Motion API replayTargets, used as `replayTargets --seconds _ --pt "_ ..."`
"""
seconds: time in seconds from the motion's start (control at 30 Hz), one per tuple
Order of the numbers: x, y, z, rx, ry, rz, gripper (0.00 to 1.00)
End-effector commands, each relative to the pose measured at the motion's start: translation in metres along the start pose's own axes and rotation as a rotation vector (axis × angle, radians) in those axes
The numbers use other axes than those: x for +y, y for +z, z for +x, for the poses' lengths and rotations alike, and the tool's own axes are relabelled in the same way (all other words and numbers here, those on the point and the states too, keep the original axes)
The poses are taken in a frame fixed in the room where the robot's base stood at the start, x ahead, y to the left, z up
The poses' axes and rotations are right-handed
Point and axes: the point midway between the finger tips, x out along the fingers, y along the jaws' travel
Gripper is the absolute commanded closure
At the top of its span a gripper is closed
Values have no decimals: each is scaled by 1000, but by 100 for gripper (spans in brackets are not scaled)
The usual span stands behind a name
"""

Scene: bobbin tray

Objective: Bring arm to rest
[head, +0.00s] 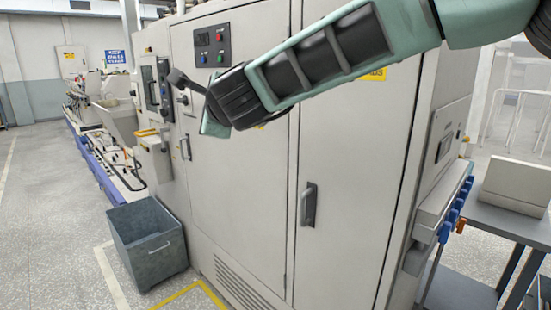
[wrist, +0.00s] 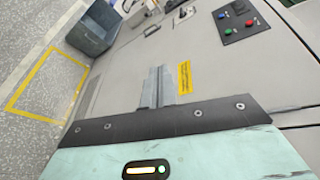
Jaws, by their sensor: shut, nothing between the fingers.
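My arm (head: 325,55) reaches across the head view from the upper right, in front of a tall light-grey machine cabinet (head: 350,210). Its dark wrist joint (head: 236,97) is left of the middle of the picture. My gripper (wrist: 157,72) shows in the wrist view with its two grey fingers together and nothing between them. The cabinet face (wrist: 130,75) lies beyond the fingers in that view; I cannot tell the gap. The fingers are not clear in the head view.
A dark grey bin (head: 148,245) stands on the floor left of the cabinet. Yellow floor lines (head: 180,295) run by its base. A grey table (head: 500,222) with a light box (head: 515,185) is at the right. The left floor is open.

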Motion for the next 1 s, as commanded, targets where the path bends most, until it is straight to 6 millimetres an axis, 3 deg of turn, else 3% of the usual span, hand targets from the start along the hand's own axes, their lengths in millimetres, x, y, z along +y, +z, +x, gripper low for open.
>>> replayTargets --seconds 0.07,0.17,0.3,0.5,0.6,0.73,0.83,1.0 --pt "40 10 -39 -131 124 -301 100" --pt "95 7 -88 -279 278 -629 100" --pt "165 -21 -158 -460 484 -995 100" --pt "242 -86 -263 -706 778 -1390 100" --pt "267 -119 -310 -817 912 -1527 100" --pt "286 -152 -357 -932 1045 -1638 100" --pt "293 -166 -377 -984 1104 -1680 100" --pt "296 -173 -386 -1010 1132 -1700 100"
